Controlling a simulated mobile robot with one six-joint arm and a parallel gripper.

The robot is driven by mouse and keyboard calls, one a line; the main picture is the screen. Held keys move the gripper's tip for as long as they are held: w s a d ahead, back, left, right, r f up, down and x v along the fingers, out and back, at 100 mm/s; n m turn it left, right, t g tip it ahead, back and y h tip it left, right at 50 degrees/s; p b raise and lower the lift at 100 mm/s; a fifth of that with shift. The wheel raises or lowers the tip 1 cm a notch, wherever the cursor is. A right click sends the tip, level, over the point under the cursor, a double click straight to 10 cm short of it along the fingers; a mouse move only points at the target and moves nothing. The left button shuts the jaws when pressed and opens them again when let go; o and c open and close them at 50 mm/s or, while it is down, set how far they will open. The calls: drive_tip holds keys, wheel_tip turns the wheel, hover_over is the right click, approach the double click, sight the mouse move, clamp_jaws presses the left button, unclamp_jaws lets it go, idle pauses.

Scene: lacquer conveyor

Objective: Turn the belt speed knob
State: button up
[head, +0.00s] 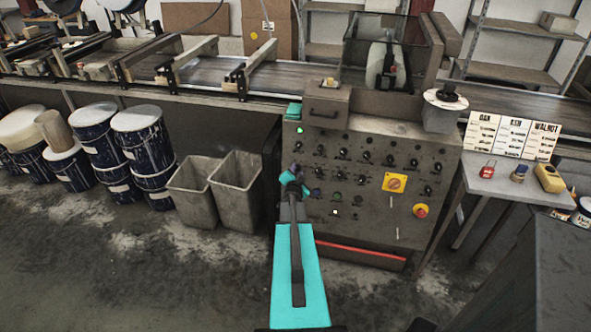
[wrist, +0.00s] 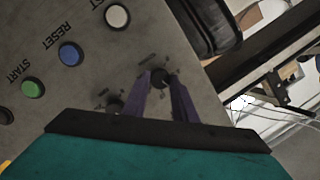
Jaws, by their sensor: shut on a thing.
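The grey control panel (head: 375,215) stands upright ahead of me and carries rows of small black knobs and several buttons. My gripper (head: 307,180) is at the panel's left side, below the upper knob rows. In the wrist view my gripper's (wrist: 160,84) two purple fingers are shut on a small black knob (wrist: 161,76), one finger on each side. The gripper hides this knob in the head view. Its label is too small or covered to read, so I cannot tell its name or setting. Another dark knob (wrist: 115,106) sits beside the left finger.
A green START button (wrist: 33,87), a blue RESET button (wrist: 70,53) and a white button (wrist: 117,16) lie near the fingers. A red emergency button (head: 420,211) and yellow switch (head: 395,183) are farther right. Grey bins (head: 237,190) stand left of the panel.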

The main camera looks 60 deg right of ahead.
drive_tip(key=shift+s+f+n+p, duration=0.3)
drive_tip(key=shift+s+f+p, duration=0.05)
drive_tip(key=shift+p, duration=0.15)
drive_tip(key=o, duration=1)
drive_tip(key=shift+o, duration=0.2)
drive_tip(key=shift+w+r, duration=0.15)
drive_tip(key=shift+a+r, duration=0.1)
drive_tip(key=shift+a, duration=0.15)
drive_tip(key=shift+v, duration=0.9)
drive_tip(key=b+v, duration=0.2)
drive_tip(key=v, duration=0.9)
drive_tip(key=shift+b, duration=0.3)
drive_tip(key=shift+a+r, duration=0.1)
drive_tip(key=shift+a, duration=0.05)
